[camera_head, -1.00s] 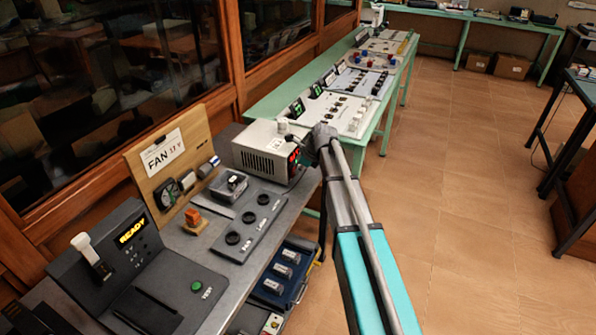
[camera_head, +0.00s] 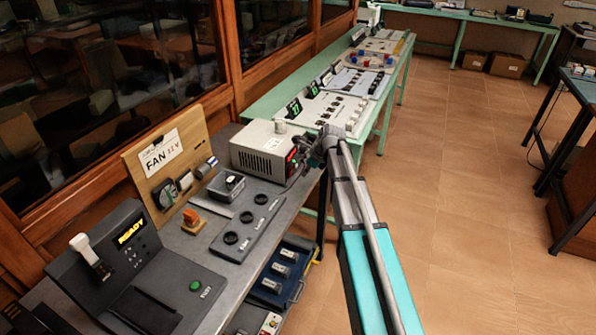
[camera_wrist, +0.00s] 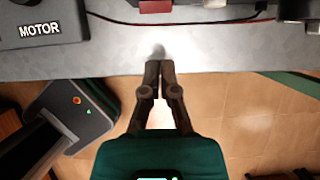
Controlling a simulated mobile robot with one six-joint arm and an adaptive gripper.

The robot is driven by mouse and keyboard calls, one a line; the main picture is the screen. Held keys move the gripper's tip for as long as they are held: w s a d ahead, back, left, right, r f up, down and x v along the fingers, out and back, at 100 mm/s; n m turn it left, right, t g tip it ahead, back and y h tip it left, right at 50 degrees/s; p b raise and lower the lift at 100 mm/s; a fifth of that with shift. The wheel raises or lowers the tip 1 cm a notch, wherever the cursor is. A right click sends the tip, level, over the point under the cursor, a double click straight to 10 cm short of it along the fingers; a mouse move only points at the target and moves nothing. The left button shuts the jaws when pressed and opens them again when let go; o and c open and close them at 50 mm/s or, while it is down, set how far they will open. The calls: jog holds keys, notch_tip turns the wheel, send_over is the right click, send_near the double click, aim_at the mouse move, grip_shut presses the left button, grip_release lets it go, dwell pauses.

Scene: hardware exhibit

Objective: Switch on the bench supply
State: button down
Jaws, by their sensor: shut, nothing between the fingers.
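The bench supply is a pale box (camera_head: 262,148) with side vents and a red-lit display on its front. It stands at the far end of the grey bench in the head view. My gripper (camera_head: 296,172) is close to its front at the right, partly hidden by my wrist, and hides the lower front. I cannot tell whether it touches the supply. In the wrist view, my gripper (camera_wrist: 160,65) has its fingers together and empty, with tips over the bench edge. The supply's switch cannot be made out.
The grey bench (camera_wrist: 230,55) also holds a panel with several black round sockets (camera_head: 232,238), a fan board (camera_head: 160,158) and a READY console (camera_head: 125,255). The floor (camera_head: 450,200) at the right is open.

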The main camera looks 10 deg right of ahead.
jog(key=s+d+r+p, duration=0.4)
jog(key=d+r+p, duration=0.1)
jog(key=r+p, duration=0.2)
jog(key=shift+d+r, duration=0.2)
jog(key=shift+d, duration=0.2)
dwell(0.6)
jog(key=s+a+f+n+g+h, duration=0.1)
jog(key=s+a+n+h, duration=0.1)
jog(key=s+n, duration=1)
jog(key=s+a+f+n+g+h, duration=0.1)
jog(key=s+a+n, duration=0.3)
jog(key=s+n, duration=0.8)
jog(key=shift+a+n+g+h, duration=0.4)
jog(key=shift+n+g+h, duration=0.1)
jog(key=shift+h, duration=0.1)
